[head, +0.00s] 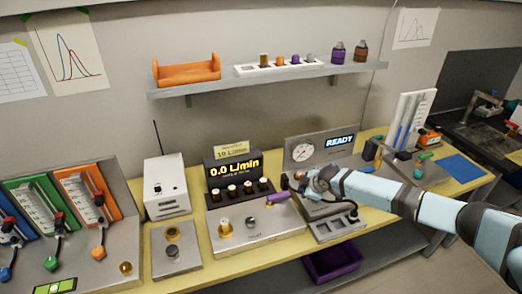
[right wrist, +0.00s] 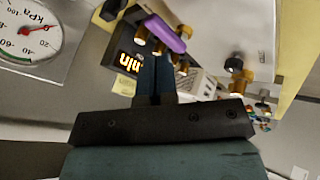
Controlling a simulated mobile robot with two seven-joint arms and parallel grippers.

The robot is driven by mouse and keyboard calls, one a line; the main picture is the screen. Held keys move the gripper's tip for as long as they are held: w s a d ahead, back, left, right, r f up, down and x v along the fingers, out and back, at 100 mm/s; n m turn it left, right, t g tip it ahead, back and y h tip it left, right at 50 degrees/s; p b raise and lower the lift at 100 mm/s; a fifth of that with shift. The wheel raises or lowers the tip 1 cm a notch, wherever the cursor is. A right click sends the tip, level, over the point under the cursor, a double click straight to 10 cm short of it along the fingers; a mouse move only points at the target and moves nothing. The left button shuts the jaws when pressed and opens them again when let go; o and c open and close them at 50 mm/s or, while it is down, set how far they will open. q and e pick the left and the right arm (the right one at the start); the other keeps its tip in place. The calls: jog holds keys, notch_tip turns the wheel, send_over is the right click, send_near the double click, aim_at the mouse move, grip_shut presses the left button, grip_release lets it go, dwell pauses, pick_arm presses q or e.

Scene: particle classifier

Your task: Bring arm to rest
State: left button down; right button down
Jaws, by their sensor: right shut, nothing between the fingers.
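My right arm comes in from the right in the head view. Its gripper (head: 287,181) hovers over the bench between the flow display unit (head: 232,168) and the gauge panel marked READY (head: 318,148). In the right wrist view the dark fingers of this gripper (right wrist: 155,68) are together, with nothing between them. A purple piece (right wrist: 165,33) lies just past the fingertips in that view; it also shows left of the gripper in the head view (head: 277,198). I cannot tell whether the fingers touch it. My left gripper is in neither view.
A shelf (head: 270,78) with an orange rack (head: 186,70) and small bottles hangs above. A white box with an antenna (head: 166,185) and coloured flow panels (head: 95,194) stand left. A blue mat (head: 462,167) lies far right.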

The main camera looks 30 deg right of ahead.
jog(key=s+a+f+m+y, duration=0.1)
jog(key=s+a+f, duration=0.2)
jog(key=s+a, duration=0.4)
jog(key=s+a+f+t+y, duration=0.1)
jog(key=s+a+f, duration=0.25)
jog(key=a, duration=0.55)
jog(key=s+a+f+m+y, duration=0.1)
jog(key=s+a+f, duration=0.1)
jog(key=s+a, duration=0.45)
jog(key=s+a+r+m+t+h, duration=0.1)
jog(key=s+a+m, duration=0.1)
jog(key=s, duration=0.6)
jog(key=s+a+r+m+t, duration=0.1)
jog(key=s+m, duration=0.3)
jog(key=s, duration=0.5)
jog(key=shift+s+a+r+m+t+h, duration=0.15)
jog(key=shift+a+r+m+t+h, duration=0.2)
jog(key=shift+r, duration=0.45)
jog(key=shift+a, duration=0.1)
